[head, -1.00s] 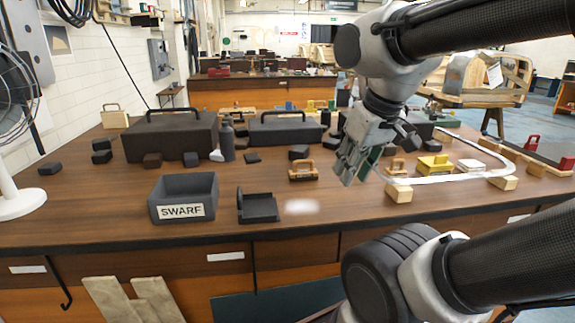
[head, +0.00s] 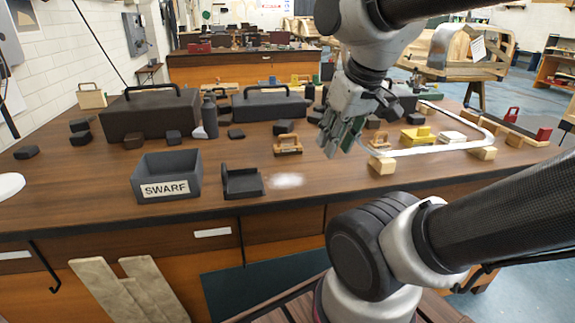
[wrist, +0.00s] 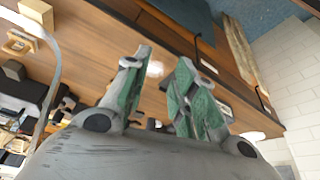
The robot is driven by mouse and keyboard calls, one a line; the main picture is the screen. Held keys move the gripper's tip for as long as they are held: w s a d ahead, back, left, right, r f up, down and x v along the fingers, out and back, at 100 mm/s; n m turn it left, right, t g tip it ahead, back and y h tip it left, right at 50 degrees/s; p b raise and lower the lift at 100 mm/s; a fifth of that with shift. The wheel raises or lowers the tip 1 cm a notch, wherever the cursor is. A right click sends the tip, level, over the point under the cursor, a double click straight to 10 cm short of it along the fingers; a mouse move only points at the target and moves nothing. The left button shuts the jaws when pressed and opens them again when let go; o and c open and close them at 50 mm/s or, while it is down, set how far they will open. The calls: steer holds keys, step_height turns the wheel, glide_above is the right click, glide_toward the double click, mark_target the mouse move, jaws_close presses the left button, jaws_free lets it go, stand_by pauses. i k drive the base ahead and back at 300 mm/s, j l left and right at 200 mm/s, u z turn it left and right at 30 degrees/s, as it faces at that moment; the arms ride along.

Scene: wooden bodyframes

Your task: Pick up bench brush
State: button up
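My gripper (head: 341,143) hangs above the bench, right of centre, with its fingers pointing down. In the wrist view its two green-padded fingers (wrist: 160,75) stand apart with nothing held between them. A light wooden block with an arched handle (head: 288,145) sits on the bench to the left of my gripper; it may be the bench brush, but I cannot tell for sure. A similar handled wooden piece (head: 380,141) sits to the right, and a handled piece also shows in the wrist view (wrist: 20,42).
A black SWARF bin (head: 167,178), a black dustpan (head: 242,184) and a white patch (head: 287,181) lie near the front edge. Black cases (head: 150,116) stand behind. Wooden blocks (head: 382,164) and a white curved strip (head: 430,148) are at right.

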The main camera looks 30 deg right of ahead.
mark_target(280, 150)
steer(key=i+z, duration=0.45)
steer(key=z, duration=0.25)
steer(key=u, duration=0.1)
